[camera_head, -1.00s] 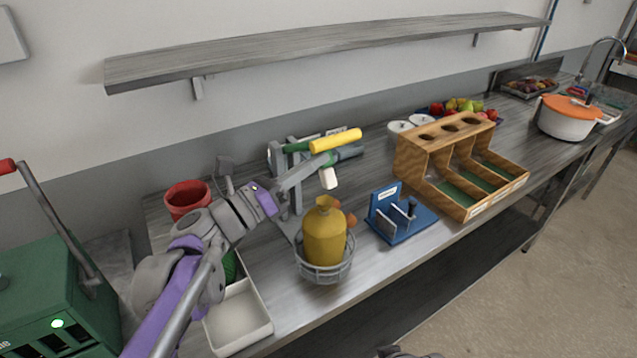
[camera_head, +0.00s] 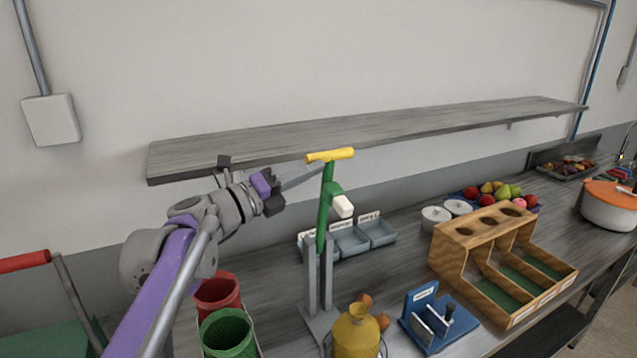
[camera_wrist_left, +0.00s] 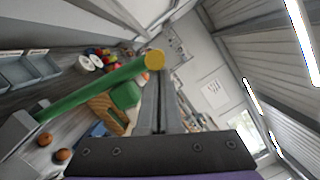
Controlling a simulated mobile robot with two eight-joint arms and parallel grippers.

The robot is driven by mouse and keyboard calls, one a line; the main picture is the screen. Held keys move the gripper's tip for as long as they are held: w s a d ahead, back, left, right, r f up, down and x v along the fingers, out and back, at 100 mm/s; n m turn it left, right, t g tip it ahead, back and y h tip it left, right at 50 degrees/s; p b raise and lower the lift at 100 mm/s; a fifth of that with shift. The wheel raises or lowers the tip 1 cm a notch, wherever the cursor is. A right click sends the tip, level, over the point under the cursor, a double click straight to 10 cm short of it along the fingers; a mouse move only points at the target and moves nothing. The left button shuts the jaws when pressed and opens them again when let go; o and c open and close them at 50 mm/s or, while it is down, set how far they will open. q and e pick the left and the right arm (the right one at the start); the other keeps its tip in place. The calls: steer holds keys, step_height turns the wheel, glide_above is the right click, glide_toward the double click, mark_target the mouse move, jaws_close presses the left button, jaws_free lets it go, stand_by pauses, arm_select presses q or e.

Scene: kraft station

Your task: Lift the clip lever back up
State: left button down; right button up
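The clip lever (camera_head: 323,215) is a green bar with a yellow cross handle (camera_head: 330,155) on top. It stands nearly upright on a grey two-post stand (camera_head: 319,285). A green block with a white tip (camera_head: 343,206) sticks out from its right side. My left gripper (camera_head: 320,171) comes in from the left, its thin grey fingertips at the lever just below the yellow handle. In the left wrist view the fingers (camera_wrist_left: 163,78) lie together, with the end of the yellow handle (camera_wrist_left: 154,60) at their tips. I cannot tell whether they touch. My right gripper is out of view.
A yellow bottle (camera_head: 356,332) stands in front of the stand. Red (camera_head: 217,292) and green (camera_head: 228,333) cups are at the left. Grey bins (camera_head: 350,241) sit behind, and a wooden organizer (camera_head: 499,258) and blue fixture (camera_head: 440,320) to the right. A shelf (camera_head: 400,131) runs along the wall.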

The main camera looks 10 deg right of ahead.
arm_select(q)
steer(key=shift+w+a+r, duration=0.2)
steer(key=shift+w, duration=0.2)
steer(key=shift+w+a+r, duration=0.15)
steer(key=shift+w, duration=0.2)
steer(key=shift+r, duration=0.1)
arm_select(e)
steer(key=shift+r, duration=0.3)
arm_select(q)
steer(key=shift+a+r, duration=0.1)
